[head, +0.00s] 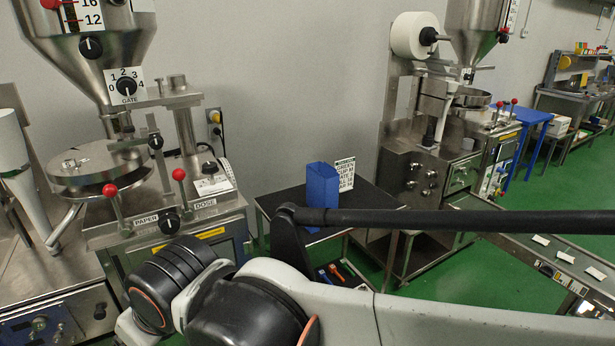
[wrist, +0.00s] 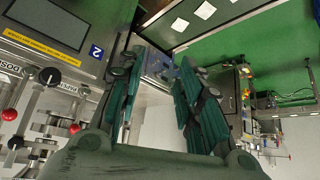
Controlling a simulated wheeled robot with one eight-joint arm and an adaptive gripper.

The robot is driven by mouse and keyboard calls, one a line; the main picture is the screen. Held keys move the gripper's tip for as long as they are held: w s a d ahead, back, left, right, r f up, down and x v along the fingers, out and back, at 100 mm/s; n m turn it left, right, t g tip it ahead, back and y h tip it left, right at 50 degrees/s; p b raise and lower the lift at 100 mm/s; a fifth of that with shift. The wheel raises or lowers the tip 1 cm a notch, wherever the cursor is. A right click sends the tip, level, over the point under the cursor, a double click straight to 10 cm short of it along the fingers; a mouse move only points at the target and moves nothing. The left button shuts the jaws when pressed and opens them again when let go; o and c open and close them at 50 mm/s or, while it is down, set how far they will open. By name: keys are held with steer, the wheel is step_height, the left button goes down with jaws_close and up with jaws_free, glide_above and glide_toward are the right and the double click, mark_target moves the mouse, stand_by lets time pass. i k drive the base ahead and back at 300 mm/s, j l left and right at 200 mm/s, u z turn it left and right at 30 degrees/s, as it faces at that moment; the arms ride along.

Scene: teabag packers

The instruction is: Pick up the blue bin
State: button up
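The blue bin (head: 322,184) stands upright on a small dark-topped table (head: 268,202) between two machines in the head view. My gripper (wrist: 160,68) shows in the wrist view with its two green-padded fingers spread apart, open, and no held object can be made out. A bluish-grey patch shows between the fingertips, but I cannot tell what it is. My gripper does not show clearly in the head view, where my arm fills the lower front. I cannot tell how far it is from the bin.
A filling machine with red-knobbed levers (head: 180,174) stands at left. A second machine (head: 430,170) stands behind the table at right. A conveyor (head: 540,240) with white packets runs along the right. A printed sign (head: 345,173) stands beside the bin. Green floor is open beyond.

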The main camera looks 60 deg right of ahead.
mark_target(322, 179)
steer(key=z, duration=2.1)
steer(key=u, duration=1.4)
steer(key=z, duration=1.4)
steer(key=i+j+z, duration=0.1)
steer(key=z, duration=0.25)
steer(key=j+z, duration=0.3)
steer(key=i, duration=0.05)
